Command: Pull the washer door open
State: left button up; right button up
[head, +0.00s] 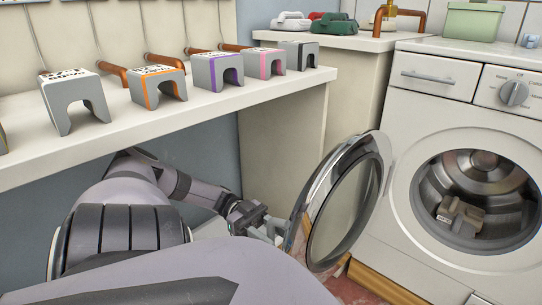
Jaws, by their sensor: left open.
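The white washer (408,112) stands at the right. Its round door (345,205), a glass pane in a shiny metal rim, is swung wide open to the left, and the drum opening (480,175) is uncovered. My left gripper (272,230) is open, low beside the door's outer left edge. Its fingertips are close to the rim; I cannot tell whether they touch it. My right gripper is not in view.
A small beige-grey object (460,214) sits in the drum. A white shelf (180,115) with several grey arch-shaped blocks runs above my left arm. A counter (330,40) stands behind, and a green box (472,20) sits on the washer.

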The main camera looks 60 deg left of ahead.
pick_arm(q)
jog(key=shift+s+f, duration=0.1)
jog(key=b+v, duration=0.2)
jog(key=v, duration=0.5)
dwell(0.7)
